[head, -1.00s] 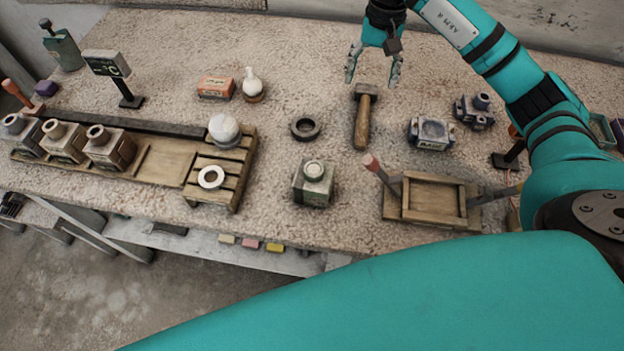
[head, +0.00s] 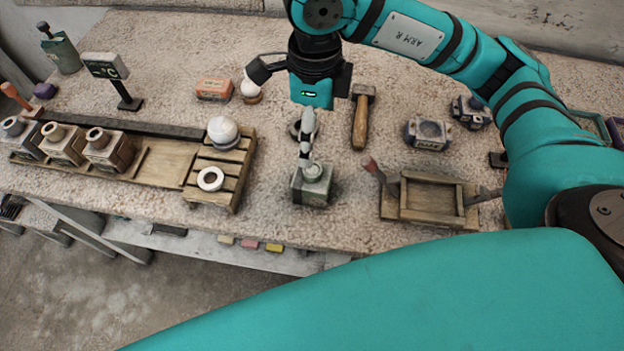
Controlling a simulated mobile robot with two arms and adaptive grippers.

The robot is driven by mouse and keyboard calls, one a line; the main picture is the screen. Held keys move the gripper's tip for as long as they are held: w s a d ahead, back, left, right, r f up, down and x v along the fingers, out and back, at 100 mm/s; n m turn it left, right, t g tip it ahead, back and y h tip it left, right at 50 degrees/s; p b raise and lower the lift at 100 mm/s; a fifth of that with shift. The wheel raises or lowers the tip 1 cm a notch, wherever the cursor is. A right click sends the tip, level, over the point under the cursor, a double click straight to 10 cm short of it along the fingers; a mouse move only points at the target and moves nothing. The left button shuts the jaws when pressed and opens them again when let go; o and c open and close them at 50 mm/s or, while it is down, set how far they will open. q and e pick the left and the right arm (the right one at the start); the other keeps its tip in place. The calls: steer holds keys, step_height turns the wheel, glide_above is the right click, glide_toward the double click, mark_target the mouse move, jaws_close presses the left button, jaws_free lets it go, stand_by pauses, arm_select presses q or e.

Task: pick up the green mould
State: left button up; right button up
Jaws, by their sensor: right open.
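The green mould (head: 310,190) is a grey-green block with a round pale neck on top. It stands upright on the workbench, left of the wooden frame. My right gripper (head: 305,157) reaches down from above, and its fingers come just in front of the mould's neck and upper back edge. It is open, with nothing seen in it. The fingers overlap in this view, so I cannot tell whether they touch the mould. My left gripper is out of view.
A hammer (head: 361,122) and a grey-blue mould (head: 428,133) are to the right. The wooden frame (head: 431,214) lies at the front right. A dark ring is partly hidden behind my fingers.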

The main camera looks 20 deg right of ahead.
mark_target(314, 167)
step_height(314, 167, down, 12)
steer(key=shift+s+p, duration=0.15)
steer(key=shift+p, duration=0.65)
steer(key=f+p, duration=0.1)
steer(key=f, duration=0.3)
steer(key=shift+s+a+f+p, duration=0.15)
steer(key=shift+a+f+p, duration=0.05)
steer(key=shift+f+p, duration=0.15)
steer(key=shift+f, duration=0.4)
steer(key=c, duration=1.5)
